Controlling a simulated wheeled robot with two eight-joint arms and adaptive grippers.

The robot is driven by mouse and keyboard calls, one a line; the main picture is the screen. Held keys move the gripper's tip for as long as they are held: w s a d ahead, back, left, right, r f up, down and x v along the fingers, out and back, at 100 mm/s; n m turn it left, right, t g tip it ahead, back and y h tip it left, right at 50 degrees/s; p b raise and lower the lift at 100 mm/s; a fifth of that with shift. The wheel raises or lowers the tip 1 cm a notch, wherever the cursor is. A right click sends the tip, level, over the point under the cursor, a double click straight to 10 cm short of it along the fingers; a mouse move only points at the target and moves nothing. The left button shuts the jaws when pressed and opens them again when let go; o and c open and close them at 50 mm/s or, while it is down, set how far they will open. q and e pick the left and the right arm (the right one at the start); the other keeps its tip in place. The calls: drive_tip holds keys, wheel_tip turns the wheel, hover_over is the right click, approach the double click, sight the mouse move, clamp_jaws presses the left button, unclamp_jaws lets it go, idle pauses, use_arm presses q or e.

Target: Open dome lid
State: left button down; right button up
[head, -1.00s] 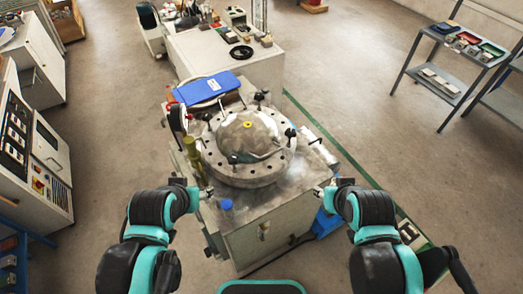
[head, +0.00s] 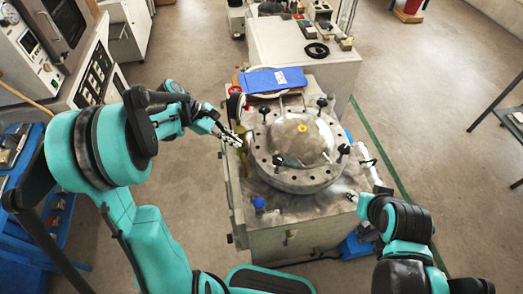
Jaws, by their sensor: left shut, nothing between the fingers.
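The dome lid (head: 294,138) is a metal dome with a yellow centre mark, seated on a round flanged base (head: 290,180) on a grey machine (head: 290,236). Black-knobbed clamps (head: 344,149) stand around its rim. My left gripper (head: 238,140) is shut and empty, at the left side of the flange near the machine's left edge; I cannot tell whether it touches anything. My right gripper (head: 352,196) is low at the machine's front right corner, apart from the dome. Its fingers are too small to read.
A blue folder (head: 271,80) lies behind the dome. A white cabinet (head: 305,65) with a black ring (head: 317,50) stands farther back. Control cabinets (head: 75,60) stand at the left, a shelf rack (head: 512,120) at the right.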

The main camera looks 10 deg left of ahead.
use_arm(q)
drive_tip(key=w+d+f+n+h+b, duration=0.1)
drive_tip(key=d+f+b, duration=0.3)
drive_tip(key=d+f, duration=0.4)
drive_tip(key=shift+w+d+n, duration=0.3)
drive_tip(key=shift+w+d, duration=0.25)
drive_tip(key=shift+d, duration=0.2)
